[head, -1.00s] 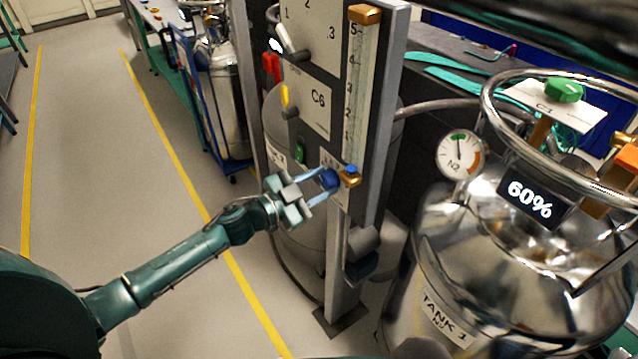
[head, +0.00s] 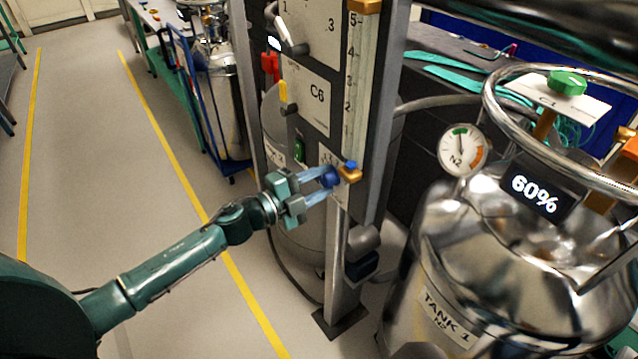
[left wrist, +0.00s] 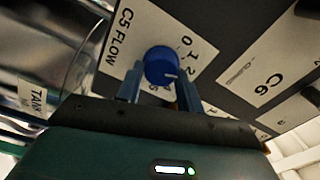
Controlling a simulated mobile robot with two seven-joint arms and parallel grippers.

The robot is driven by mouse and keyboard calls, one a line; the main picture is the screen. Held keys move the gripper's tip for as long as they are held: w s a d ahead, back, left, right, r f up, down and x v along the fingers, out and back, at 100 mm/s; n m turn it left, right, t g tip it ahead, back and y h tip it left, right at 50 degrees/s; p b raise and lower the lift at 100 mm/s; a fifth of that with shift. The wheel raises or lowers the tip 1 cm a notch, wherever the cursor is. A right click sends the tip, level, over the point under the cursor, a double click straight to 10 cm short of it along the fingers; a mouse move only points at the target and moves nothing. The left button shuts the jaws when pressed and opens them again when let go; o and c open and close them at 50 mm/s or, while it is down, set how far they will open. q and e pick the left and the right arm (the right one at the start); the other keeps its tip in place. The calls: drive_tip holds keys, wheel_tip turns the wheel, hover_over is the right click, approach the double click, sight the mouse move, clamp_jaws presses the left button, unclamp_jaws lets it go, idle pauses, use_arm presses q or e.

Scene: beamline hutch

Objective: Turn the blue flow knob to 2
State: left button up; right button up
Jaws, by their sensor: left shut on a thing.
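The blue flow knob (head: 329,179) is on the front of the grey panel column, beside the brass foot of the flow tube (head: 354,100). My left gripper (head: 326,180) is shut on it, one finger on each side. In the left wrist view, the knob (left wrist: 162,66) sits between the fingers on the white "C5 FLOW" plate (left wrist: 140,35). Its short white mark points toward the right finger, past the printed 0 and 1. The finger hides part of the scale there, so I cannot tell the exact reading. My right gripper is out of view.
A lever (head: 283,91) with a yellow end is above the knob, by the C6 plate (head: 315,105). The steel tank (head: 470,270) with its gauge (head: 462,149) and 60% display (head: 536,189) stands close on the right. The floor on the left is clear.

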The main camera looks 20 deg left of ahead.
use_arm(q)
drive_tip(key=shift+m, duration=0.3)
drive_tip(key=o, duration=1)
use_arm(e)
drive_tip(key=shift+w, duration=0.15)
use_arm(q)
drive_tip(key=b+v, duration=0.2)
drive_tip(key=v, duration=1.1)
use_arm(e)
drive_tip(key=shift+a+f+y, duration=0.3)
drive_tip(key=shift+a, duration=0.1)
use_arm(q)
drive_tip(key=shift+f, duration=0.1)
drive_tip(key=s+d+f+n+g+y+p, duration=0.1)
drive_tip(key=s+d+f+n+y, duration=0.2)
drive_tip(key=s+f+n, duration=0.4)
drive_tip(key=s+d+f+n+g+y+p, duration=0.1)
drive_tip(key=s+d+f+n+y, duration=0.3)
drive_tip(key=n, duration=0.8)
drive_tip(key=s+d+f+g, duration=0.1)
drive_tip(key=s+d+f, duration=0.1)
drive_tip(key=s+f, duration=0.1)
drive_tip(key=shift+s+d+f+n+g+y+p, duration=0.15)
drive_tip(key=shift+s+d+n+g+y+p, duration=0.15)
drive_tip(key=shift+s+d+p, duration=0.1)
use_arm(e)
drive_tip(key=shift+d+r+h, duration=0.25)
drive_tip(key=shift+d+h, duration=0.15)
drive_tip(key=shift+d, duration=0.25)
